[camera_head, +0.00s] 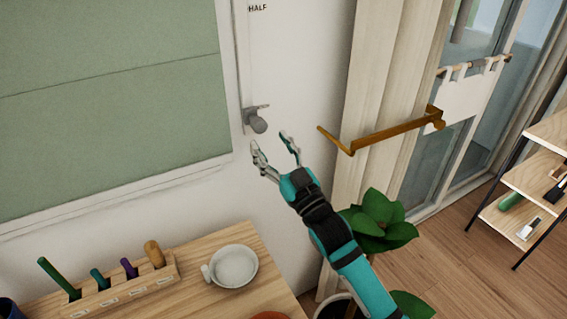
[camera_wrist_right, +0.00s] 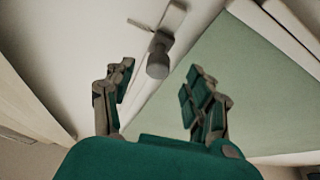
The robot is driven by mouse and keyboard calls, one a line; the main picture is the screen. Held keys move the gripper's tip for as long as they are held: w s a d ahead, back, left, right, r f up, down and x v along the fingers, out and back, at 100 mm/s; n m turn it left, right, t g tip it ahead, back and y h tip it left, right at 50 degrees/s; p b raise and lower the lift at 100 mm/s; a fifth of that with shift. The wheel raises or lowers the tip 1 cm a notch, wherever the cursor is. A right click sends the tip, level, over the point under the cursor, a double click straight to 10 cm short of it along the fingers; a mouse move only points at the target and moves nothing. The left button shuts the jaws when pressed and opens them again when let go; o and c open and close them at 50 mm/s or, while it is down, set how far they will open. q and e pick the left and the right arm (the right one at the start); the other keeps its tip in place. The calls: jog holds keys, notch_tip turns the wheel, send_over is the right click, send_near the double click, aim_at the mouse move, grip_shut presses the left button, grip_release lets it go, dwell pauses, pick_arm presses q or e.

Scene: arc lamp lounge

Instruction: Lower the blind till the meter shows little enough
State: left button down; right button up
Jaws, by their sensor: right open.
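The green blind (camera_head: 110,90) covers the window at the left of the head view, and part of it shows in the right wrist view (camera_wrist_right: 250,90). A grey knob (camera_head: 257,123) sits at the lower end of a white upright rail (camera_head: 243,60) beside the window, with the word HALF above it. My right gripper (camera_head: 271,146) is open and empty, just below and right of the knob in the picture. In the right wrist view the knob (camera_wrist_right: 158,62) appears between and beyond the open fingers, apart from them. No meter reading can be made out. My left gripper is not in view.
A wooden table (camera_head: 205,295) at the lower left bears a rack (camera_head: 125,288) of colored-handled tools and a white round dish (camera_head: 234,267). A leafy plant (camera_head: 378,222) stands behind my right arm. A brass curtain holdback (camera_head: 390,132) juts out right of the gripper.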

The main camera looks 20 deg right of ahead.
jog(key=v, duration=0.5)
jog(key=shift+s+f, duration=0.15)
jog(key=shift+s, duration=0.2)
jog(key=shift+s+d, duration=0.1)
